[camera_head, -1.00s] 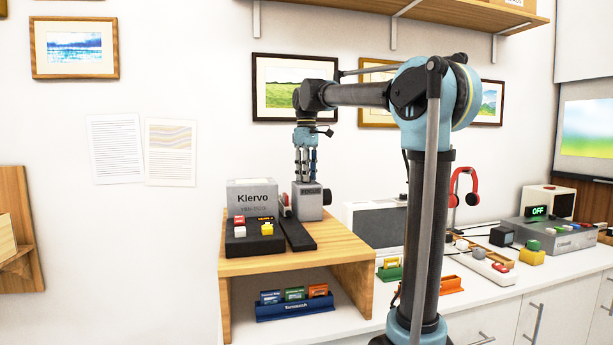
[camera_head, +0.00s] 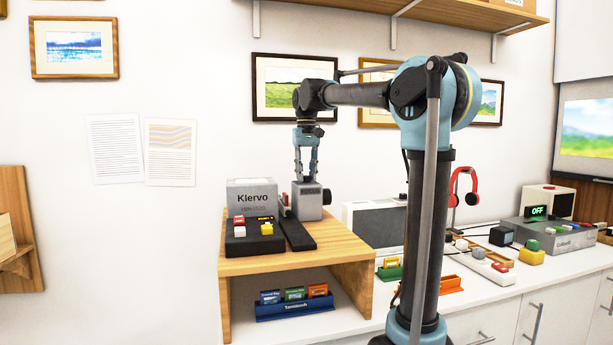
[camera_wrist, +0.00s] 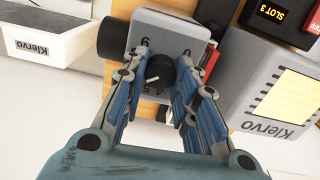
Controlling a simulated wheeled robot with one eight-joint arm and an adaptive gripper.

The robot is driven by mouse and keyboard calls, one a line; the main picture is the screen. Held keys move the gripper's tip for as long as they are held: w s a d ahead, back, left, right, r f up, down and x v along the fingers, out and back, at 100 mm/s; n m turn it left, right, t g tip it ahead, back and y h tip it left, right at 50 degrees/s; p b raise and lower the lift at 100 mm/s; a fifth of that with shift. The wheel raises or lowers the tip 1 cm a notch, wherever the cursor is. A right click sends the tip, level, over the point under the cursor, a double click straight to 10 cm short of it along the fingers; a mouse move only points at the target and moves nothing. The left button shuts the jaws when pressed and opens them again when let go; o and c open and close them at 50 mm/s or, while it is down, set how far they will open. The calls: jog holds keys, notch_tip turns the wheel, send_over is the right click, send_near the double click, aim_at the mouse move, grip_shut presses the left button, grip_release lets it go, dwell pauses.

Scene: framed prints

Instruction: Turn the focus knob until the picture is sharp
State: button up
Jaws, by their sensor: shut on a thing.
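My gripper (camera_head: 306,178) points straight down over the grey focus box (camera_head: 308,204) on the wooden stand. In the wrist view my gripper (camera_wrist: 159,70) is shut on the black focus knob (camera_wrist: 160,74), one finger on each side. The knob has a pale pointer line, and printed numbers ring it on the box top; the fingers hide part of this dial. The picture (camera_head: 588,128) on the screen at the far right shows a green meadow, hills and blue sky.
A grey Klervo device (camera_head: 252,197) and a black button box (camera_head: 253,236) stand left of the focus box. A blue slide holder (camera_head: 295,306) sits under the stand (camera_head: 345,251). Red headphones (camera_head: 464,186) and several small devices occupy the counter at right.

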aim_at(307, 176)
jog(key=shift+w+m, duration=0.2)
jog(key=shift+m, duration=0.9)
jog(key=o, duration=1.1)
jog(key=shift+s, duration=0.1)
notch_tip(307, 176, up, 12)
jog(key=shift+f, duration=0.1)
